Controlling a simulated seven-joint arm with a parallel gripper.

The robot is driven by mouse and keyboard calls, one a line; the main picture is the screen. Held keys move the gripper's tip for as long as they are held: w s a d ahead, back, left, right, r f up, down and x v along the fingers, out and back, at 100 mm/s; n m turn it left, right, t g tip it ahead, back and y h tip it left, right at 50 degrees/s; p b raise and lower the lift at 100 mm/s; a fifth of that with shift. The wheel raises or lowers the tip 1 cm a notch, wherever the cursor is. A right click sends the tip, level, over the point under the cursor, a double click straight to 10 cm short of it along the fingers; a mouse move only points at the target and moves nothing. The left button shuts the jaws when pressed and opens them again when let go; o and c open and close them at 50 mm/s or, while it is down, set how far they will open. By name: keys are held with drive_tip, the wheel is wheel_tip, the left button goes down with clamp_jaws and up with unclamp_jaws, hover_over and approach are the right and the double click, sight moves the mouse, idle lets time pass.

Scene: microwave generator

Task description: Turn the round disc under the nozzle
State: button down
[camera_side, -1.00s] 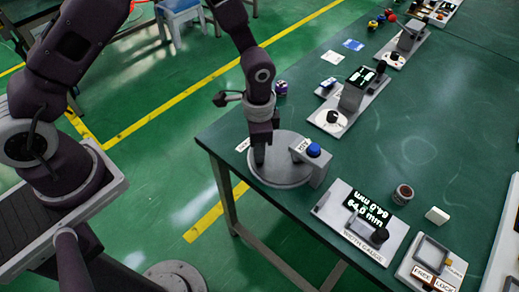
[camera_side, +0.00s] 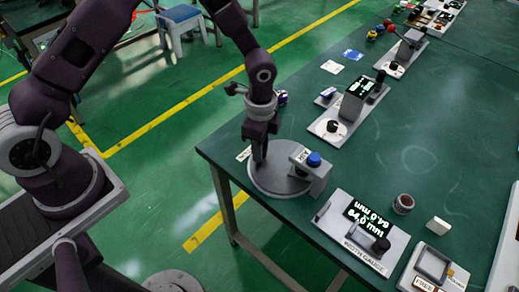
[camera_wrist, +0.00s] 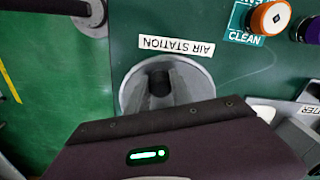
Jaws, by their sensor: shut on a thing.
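The round grey disc (camera_side: 264,187) lies flat near the table's left corner in the side view. The nozzle block (camera_side: 318,176), with a blue cap and an AIR label, stands at the disc's right edge and reaches over it. My gripper (camera_side: 260,158) points down over the disc's far left part. In the wrist view the disc (camera_wrist: 133,92) is partly covered by my gripper. Its two fingers close on a small black knob (camera_wrist: 160,82) on the disc. The finger contact and the nozzle's tip are hidden.
An AIR STATION label (camera_wrist: 176,45) lies beside the disc. A width gauge (camera_side: 362,236) with a lit display stands to the right in front, near a small round container (camera_side: 403,204). Other fixtures (camera_side: 340,120) stand behind.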

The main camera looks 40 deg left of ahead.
drive_tip(key=shift+w+a+m, duration=0.1)
drive_tip(key=shift+w+m, duration=0.45)
drive_tip(key=shift+m, duration=0.35)
drive_tip(key=shift+w+a+m, duration=0.1)
drive_tip(key=shift+w+m, duration=0.45)
drive_tip(key=shift+m, duration=0.35)
drive_tip(key=shift+w+r+m, duration=0.1)
drive_tip(key=shift+w+m, duration=0.05)
drive_tip(key=shift+m, duration=0.15)
drive_tip(key=c, duration=1.1)
unclamp_jaws()
drive_tip(key=shift+c, duration=0.2)
wheel_tip(320, 180, up, 7)
